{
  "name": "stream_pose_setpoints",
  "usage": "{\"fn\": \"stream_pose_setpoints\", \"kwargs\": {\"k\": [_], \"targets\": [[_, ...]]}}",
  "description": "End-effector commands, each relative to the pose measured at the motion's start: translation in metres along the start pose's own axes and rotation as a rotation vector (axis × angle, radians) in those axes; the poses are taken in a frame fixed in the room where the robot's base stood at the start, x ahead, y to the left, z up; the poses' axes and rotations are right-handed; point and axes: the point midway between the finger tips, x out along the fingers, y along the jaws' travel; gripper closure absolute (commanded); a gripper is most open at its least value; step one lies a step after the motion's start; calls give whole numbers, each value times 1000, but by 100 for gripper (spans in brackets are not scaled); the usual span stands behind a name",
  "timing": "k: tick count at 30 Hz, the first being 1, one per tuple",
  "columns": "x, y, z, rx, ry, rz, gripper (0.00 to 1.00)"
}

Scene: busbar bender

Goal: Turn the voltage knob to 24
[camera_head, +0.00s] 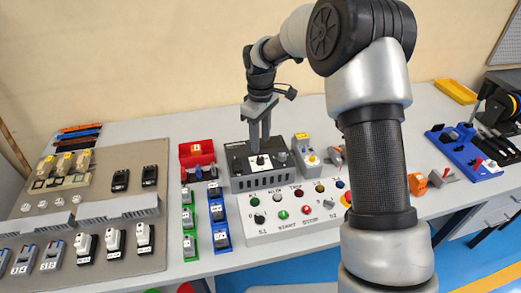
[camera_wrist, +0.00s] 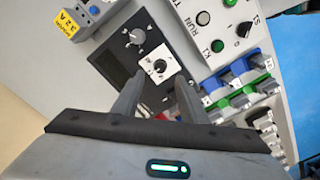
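A dark-topped power box (camera_head: 240,158) stands at the back middle of the table. On its top is a black knob on a white square dial plate (camera_wrist: 160,66). A grey knob (camera_wrist: 137,36) sits beside it; in the head view this grey knob (camera_head: 281,157) is to the right. I cannot read the dial labels or tell which number is pointed at. My gripper (camera_head: 260,150) points down over the white-plate knob. In the wrist view my gripper (camera_wrist: 161,84) has its fingers apart, with that knob showing between and just beyond the tips. Contact cannot be told.
A control panel (camera_head: 270,227) with several buttons and knobs is in front of the box. A red holder (camera_head: 197,152) and green and blue racks of modules are at left. A grey unit with a yellow label (camera_head: 301,138) stands close at right.

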Motion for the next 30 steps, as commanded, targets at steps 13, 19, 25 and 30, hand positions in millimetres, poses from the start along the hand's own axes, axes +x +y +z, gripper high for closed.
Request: {"fn": "stream_pose_setpoints", "kwargs": {"k": [13, 19, 25, 30], "targets": [[-94, 0, 0, 1, 1, 0, 61], [-106, 0, 0, 1, 0, -1, 61], [-106, 0, 0, 1, 0, -1, 61], [-113, -1, 3, 10, 2, 7, 61]]}}
